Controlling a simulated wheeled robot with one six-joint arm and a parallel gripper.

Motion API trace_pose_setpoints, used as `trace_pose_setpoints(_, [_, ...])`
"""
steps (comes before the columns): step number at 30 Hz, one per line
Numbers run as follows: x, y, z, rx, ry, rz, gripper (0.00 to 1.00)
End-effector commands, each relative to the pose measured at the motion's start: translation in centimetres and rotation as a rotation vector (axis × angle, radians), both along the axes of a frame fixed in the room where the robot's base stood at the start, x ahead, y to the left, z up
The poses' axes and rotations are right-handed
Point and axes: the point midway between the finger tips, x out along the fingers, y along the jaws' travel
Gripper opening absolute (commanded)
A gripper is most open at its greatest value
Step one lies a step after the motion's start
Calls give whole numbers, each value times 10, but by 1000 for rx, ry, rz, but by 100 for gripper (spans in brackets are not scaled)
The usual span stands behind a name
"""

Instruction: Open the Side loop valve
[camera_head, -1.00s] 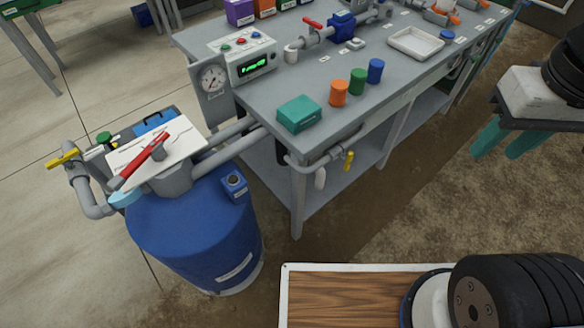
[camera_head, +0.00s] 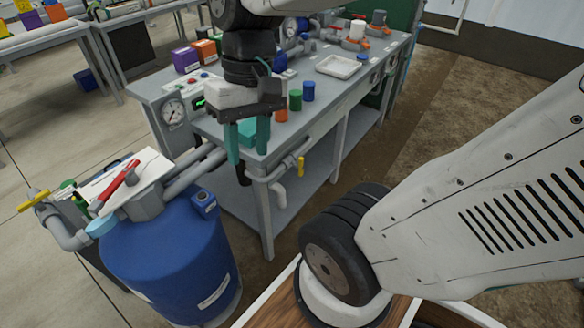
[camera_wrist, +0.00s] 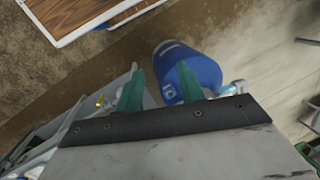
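I see several valve handles, and no readable label tells which is the Side loop valve. A yellow handle (camera_head: 32,200) sits on the grey pipe left of the blue tank (camera_head: 165,258). A red handle (camera_head: 119,187) lies across the white sheet above the tank. Another yellow handle (camera_head: 300,166) hangs on the pipe under the bench's near edge; a small yellow spot in the wrist view may be it. My gripper (camera_head: 248,158) is open and empty, in front of the bench corner, apart from all handles. Its teal fingers (camera_wrist: 160,72) show spread in the wrist view.
The grey bench (camera_head: 222,134) carries a gauge (camera_head: 174,112), orange, green and blue caps, and a white tray (camera_head: 339,66). My gripper hides part of the control box. Grey pipes (camera_head: 196,165) join tank and bench. The floor right of the bench is clear.

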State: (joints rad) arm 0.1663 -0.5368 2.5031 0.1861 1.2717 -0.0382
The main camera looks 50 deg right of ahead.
Motion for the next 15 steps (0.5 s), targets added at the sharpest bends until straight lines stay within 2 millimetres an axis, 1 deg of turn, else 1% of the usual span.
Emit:
trace_pose_setpoints(1, [11, -2, -8, 60, 60, -62, 38])
trace_pose_setpoints(3, [26, -3, -16, 155, 128, -148, 38])
trace_pose_setpoints(8, [65, -16, -37, 376, 253, -356, 38])
trace_pose_setpoints(11, [90, -32, -53, 522, 314, -491, 38])
trace_pose_setpoints(12, [100, -40, -60, 581, 333, -548, 38])
trace_pose_setpoints(14, [114, -53, -71, 670, 359, -634, 38])
trace_pose_setpoints(15, [124, -64, -80, 731, 373, -693, 38])
